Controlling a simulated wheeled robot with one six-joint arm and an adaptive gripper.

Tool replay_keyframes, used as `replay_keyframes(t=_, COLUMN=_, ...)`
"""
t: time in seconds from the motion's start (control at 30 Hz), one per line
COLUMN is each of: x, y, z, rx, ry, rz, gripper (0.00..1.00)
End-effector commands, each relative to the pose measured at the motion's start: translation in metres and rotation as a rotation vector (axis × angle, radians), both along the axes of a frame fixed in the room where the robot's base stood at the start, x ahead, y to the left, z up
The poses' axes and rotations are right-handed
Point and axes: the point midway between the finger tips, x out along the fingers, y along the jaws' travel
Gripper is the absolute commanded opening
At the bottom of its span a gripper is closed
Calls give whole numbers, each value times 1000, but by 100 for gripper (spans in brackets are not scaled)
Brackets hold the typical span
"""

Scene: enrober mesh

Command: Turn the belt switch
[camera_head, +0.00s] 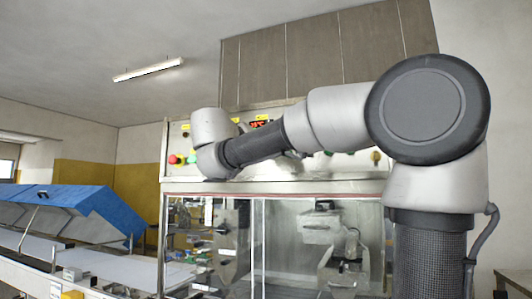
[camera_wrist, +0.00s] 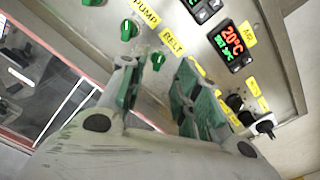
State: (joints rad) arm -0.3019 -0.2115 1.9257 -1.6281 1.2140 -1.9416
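The belt switch (camera_wrist: 158,60) is a small green knob on the pale control panel, beside the yellow BELT label (camera_wrist: 172,41) in the wrist view. My gripper (camera_wrist: 157,69) is open, with one finger to the left of the knob and the other to its right. The knob shows between the fingertips, and I see no clear contact. How far the fingertips stand from the panel is hard to tell. In the head view my arm crosses in front of the panel and hides this switch and the gripper's fingers.
A similar green knob (camera_wrist: 129,30) sits by the PUMP label (camera_wrist: 146,10). A red display (camera_wrist: 232,42) and dark knobs (camera_wrist: 235,102) lie to the right. In the head view, a red button (camera_head: 173,159) is at the panel's left, glass doors (camera_head: 258,245) below, and a blue-hooded conveyor (camera_head: 75,198) left.

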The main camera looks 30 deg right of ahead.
Motion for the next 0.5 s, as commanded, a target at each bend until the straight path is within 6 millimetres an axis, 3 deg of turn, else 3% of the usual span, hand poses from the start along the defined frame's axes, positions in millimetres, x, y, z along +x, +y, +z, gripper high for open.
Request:
replay_keyframes(t=0.3, x=31, y=-42, z=-1, rx=2, ry=3, rz=-5, gripper=32)
replay_keyframes(t=0.5, x=43, y=-56, z=-1, rx=3, ry=1, rz=-2, gripper=32)
